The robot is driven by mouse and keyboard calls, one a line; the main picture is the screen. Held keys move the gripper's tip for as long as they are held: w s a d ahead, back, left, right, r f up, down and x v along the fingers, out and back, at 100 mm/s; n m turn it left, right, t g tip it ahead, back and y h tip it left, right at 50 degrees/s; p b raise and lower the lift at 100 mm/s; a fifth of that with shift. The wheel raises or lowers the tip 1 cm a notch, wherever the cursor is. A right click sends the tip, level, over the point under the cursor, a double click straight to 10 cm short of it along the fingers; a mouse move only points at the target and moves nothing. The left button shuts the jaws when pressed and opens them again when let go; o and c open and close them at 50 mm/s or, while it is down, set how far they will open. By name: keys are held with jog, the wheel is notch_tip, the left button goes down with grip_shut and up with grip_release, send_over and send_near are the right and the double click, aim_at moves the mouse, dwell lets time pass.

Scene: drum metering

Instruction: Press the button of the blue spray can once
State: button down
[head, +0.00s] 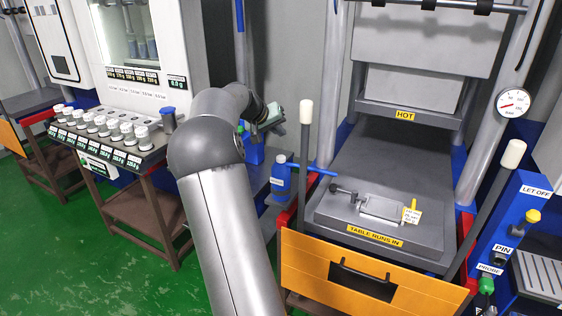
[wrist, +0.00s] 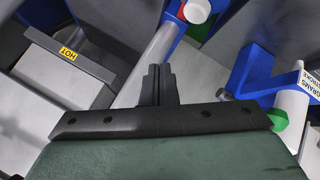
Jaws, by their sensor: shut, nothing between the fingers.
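A blue spray can (head: 281,180) stands upright on a ledge left of the press table in the head view. It has a pale label band and a small blue top. My gripper (head: 272,118) is above and slightly left of the can, apart from it. In the wrist view, my gripper's two dark fingers (wrist: 157,84) are together and empty. I cannot identify the can for certain in the wrist view, and its button is too small to make out.
A post with a white knob (head: 306,112) stands just right of my gripper. A blue bar (head: 318,168) passes beside the can. The grey press table (head: 340,212) is at right. A dispenser counter with several white-capped jars (head: 125,132) is at left.

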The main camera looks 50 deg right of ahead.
aim_at(279, 158)
notch_tip(279, 158, down, 6)
jog(key=b, duration=0.3)
jog(key=shift+b, duration=0.3)
dwell(1.6)
jog(key=shift+f+b, duration=0.35)
jog(key=shift+f+b, duration=0.4)
jog(key=shift+f, duration=0.1)
dwell(0.6)
jog(key=shift+r, duration=0.15)
jog(key=shift+r+p, duration=0.6)
jog(key=shift+r, duration=0.2)
jog(key=shift+r+p, duration=1.8)
jog(key=shift+r, duration=0.75)
